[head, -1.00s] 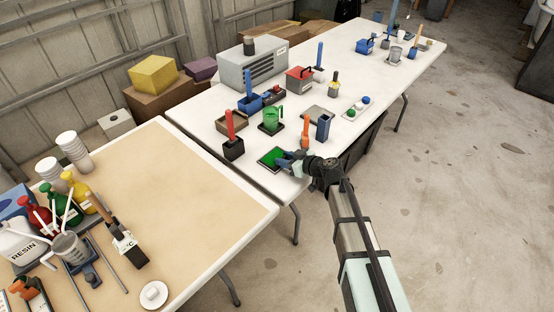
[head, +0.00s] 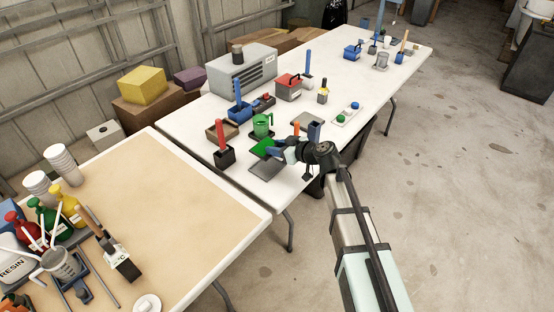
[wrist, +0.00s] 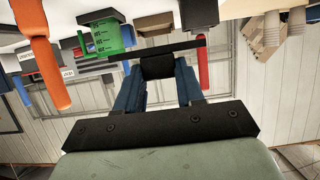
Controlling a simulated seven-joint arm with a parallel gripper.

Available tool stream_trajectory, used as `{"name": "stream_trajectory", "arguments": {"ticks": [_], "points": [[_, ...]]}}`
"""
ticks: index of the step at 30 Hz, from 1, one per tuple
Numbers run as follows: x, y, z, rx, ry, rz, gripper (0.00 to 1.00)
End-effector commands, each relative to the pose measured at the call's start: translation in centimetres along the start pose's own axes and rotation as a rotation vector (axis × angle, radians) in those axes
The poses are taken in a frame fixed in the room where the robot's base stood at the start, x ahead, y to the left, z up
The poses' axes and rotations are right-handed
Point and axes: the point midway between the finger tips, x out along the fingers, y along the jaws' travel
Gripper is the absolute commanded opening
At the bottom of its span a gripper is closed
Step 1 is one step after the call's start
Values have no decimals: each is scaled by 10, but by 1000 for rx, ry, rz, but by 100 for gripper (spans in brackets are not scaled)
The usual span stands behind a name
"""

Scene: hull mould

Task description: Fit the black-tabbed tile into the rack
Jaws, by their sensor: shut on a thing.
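My gripper (head: 279,150) is shut on the black tab (wrist: 157,67) of the tile, which sits between the blue fingers in the wrist view. In the head view the tile's green face (head: 262,146) shows just left of the fingers. It appears held above the table, above and behind a flat dark grey plate (head: 267,170). In the wrist view the tile is seen nearly edge-on as a thin dark bar (wrist: 188,46) across the fingertips. I cannot tell for sure which thing is the rack.
A green jug (head: 262,127) stands just behind the tile. A black block with a red handle (head: 220,136) is to the left. The table's front edge is near.

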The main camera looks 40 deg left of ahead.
Motion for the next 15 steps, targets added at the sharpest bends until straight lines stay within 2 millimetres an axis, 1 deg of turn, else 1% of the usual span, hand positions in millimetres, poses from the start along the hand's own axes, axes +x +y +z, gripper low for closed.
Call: {"name": "stream_trajectory", "arguments": {"ticks": [1,6,9,15], "points": [[-5,0,-12,-4,1,0,7],[-17,0,-41,-3,1,1,7],[-23,0,-55,-2,1,0,7],[-30,0,-74,-1,1,0,7]]}}
